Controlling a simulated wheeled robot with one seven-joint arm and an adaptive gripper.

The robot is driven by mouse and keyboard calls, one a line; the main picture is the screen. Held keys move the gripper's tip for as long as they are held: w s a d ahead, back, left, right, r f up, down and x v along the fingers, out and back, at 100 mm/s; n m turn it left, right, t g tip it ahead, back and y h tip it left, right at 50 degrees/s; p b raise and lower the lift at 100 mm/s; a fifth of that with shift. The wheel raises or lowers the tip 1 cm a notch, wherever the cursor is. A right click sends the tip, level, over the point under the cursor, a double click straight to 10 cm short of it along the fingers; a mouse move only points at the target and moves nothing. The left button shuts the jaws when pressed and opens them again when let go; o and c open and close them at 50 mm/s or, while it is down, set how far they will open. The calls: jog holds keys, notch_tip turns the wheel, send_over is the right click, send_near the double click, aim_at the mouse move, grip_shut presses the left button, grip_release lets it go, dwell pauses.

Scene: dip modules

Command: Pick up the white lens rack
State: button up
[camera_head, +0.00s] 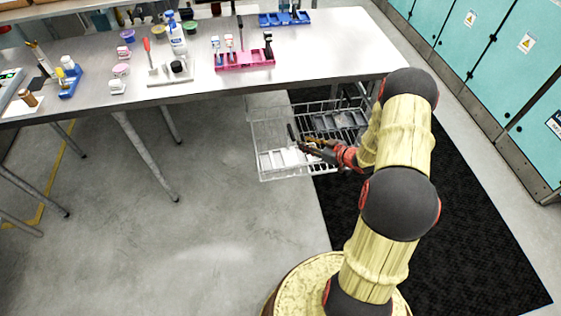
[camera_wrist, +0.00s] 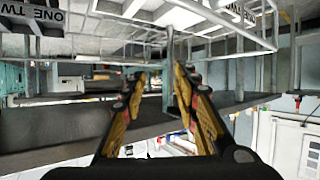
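My gripper (camera_head: 305,143) is over the pulled-out wire basket below the worktop in the head view. In the wrist view my gripper (camera_wrist: 159,75) has its two yellow-and-black fingers apart, with nothing visible between the tips. A white object (camera_head: 286,158), perhaps the white lens rack, lies in the front left part of the basket, just left of and below the fingers. It is small and partly behind wires, so I cannot make out its shape. White pieces (camera_wrist: 197,12) also show among wires at the top of the wrist view.
The wire basket (camera_head: 262,177) has dark contents at its back right. The worktop (camera_head: 215,92) above it carries a pink rack (camera_head: 245,66), a blue rack (camera_head: 285,18) and bottles. Teal cabinets (camera_head: 480,45) line the right. The floor left of the basket is clear.

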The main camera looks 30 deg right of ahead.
jog(key=f, duration=0.1)
jog(key=b, duration=0.3)
send_over(292, 151)
notch_tip(292, 151, down, 3)
jog(key=shift+a+r+y, duration=0.1)
jog(key=shift+a+y, duration=0.05)
jog(key=shift+y, duration=0.15)
jog(key=shift+c, duration=0.6)
grip_shut()
